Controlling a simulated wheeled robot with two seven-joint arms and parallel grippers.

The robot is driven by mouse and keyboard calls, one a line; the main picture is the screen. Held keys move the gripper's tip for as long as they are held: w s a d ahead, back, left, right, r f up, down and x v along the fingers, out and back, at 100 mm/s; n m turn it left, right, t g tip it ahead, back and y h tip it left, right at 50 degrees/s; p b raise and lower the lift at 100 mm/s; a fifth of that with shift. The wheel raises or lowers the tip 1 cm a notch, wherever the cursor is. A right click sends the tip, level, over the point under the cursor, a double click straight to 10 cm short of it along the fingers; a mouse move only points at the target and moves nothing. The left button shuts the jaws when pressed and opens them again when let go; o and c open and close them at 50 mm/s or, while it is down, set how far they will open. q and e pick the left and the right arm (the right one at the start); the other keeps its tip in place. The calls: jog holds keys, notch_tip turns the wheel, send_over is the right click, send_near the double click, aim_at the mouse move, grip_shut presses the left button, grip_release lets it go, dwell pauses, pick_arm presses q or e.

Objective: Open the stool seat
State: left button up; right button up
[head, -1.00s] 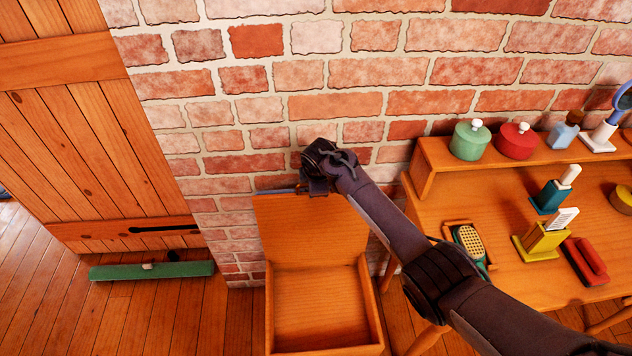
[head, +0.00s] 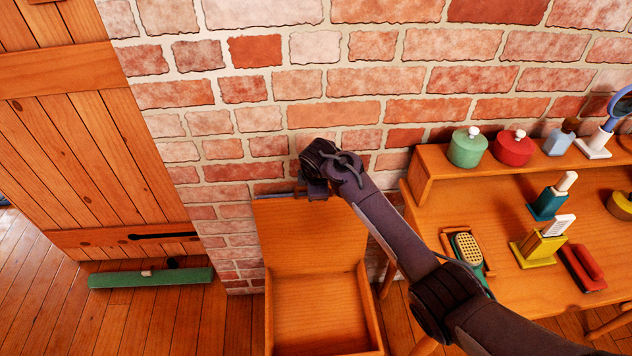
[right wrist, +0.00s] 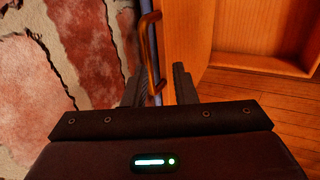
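The wooden stool (head: 373,315) stands against the brick wall in the head view, and its hollow box is exposed. Its hinged seat (head: 308,235) is raised nearly upright at the back, with its wooden underside facing me. A thin blue-grey layer shows along the seat's edge. My right gripper (head: 315,190) is at the seat's top edge. In the right wrist view, the right gripper's fingers (right wrist: 160,90) are apart, with a brown loop (right wrist: 151,50) and the seat's edge (right wrist: 185,40) between them. Whether they touch is unclear. My left gripper is not in view.
A wooden dressing table (head: 440,205) stands right of the stool, holding a green pot (head: 467,150), a red pot (head: 512,150), brushes and other small items. A plank door (head: 90,130) and a green bar-shaped object (head: 150,279) on the floor are at the left.

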jog(key=v, duration=0.3)
jog(key=shift+s+r, duration=0.15)
jog(key=shift+r, duration=0.15)
